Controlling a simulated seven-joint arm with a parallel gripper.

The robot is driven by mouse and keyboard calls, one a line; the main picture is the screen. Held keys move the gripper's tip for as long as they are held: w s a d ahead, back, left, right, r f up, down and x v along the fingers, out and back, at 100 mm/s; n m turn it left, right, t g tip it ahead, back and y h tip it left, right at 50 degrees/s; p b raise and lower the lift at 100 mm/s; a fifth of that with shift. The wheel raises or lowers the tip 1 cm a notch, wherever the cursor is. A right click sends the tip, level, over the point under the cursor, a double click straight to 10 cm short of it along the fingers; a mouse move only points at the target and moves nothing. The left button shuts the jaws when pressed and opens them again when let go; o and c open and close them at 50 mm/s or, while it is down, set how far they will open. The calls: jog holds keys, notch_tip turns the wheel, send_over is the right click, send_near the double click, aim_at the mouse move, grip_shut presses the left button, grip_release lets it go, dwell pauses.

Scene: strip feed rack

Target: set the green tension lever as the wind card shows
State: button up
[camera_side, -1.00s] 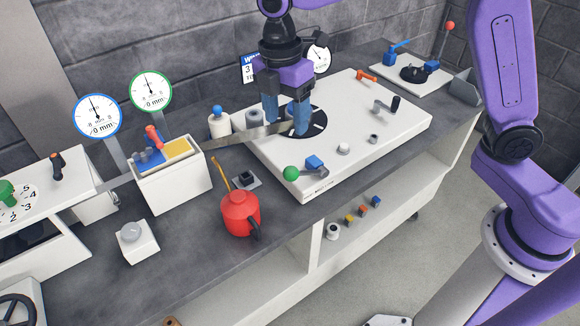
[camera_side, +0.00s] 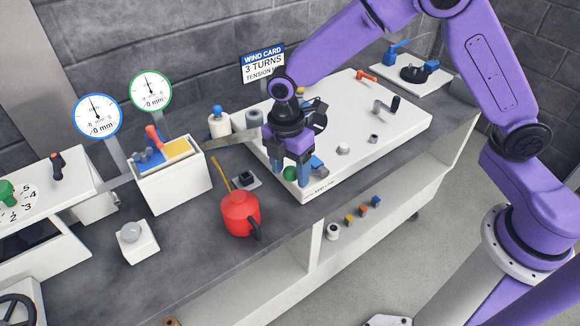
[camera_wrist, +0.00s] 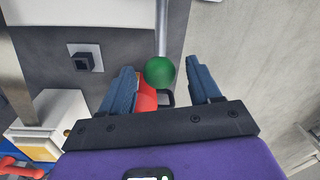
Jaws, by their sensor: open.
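The green tension lever's round knob (camera_side: 290,174) is at the front left corner of the white machine plate. In the wrist view the green knob (camera_wrist: 160,72) sits on a metal rod (camera_wrist: 162,32), between my two blue fingers. My gripper (camera_side: 291,168) is open, low over the plate's front corner, with one finger on each side of the knob. In the wrist view my gripper (camera_wrist: 161,70) shows gaps on both sides of the knob. The wind card (camera_side: 263,66) stands behind the plate and reads "3 TURNS" and "TENSION"; the end of that line is hidden.
A red oil can (camera_side: 240,214) stands close to the left of my gripper. A white box with coloured parts (camera_side: 175,187) and two dial gauges are further left. A small crank (camera_side: 385,107) and an orange lever (camera_side: 367,76) are on the white plate (camera_side: 400,125).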

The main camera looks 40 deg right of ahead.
grip_shut()
jog(key=shift+d+r+y, duration=0.65)
jog(key=shift+r+y, duration=0.1)
jog(key=shift+y, duration=0.05)
jog(key=shift+d+r, duration=0.85)
jog(key=shift+d, duration=0.3)
jog(key=shift+d+r, duration=0.25)
jog(key=shift+d, duration=0.65)
grip_release()
jog(key=shift+a, duration=0.1)
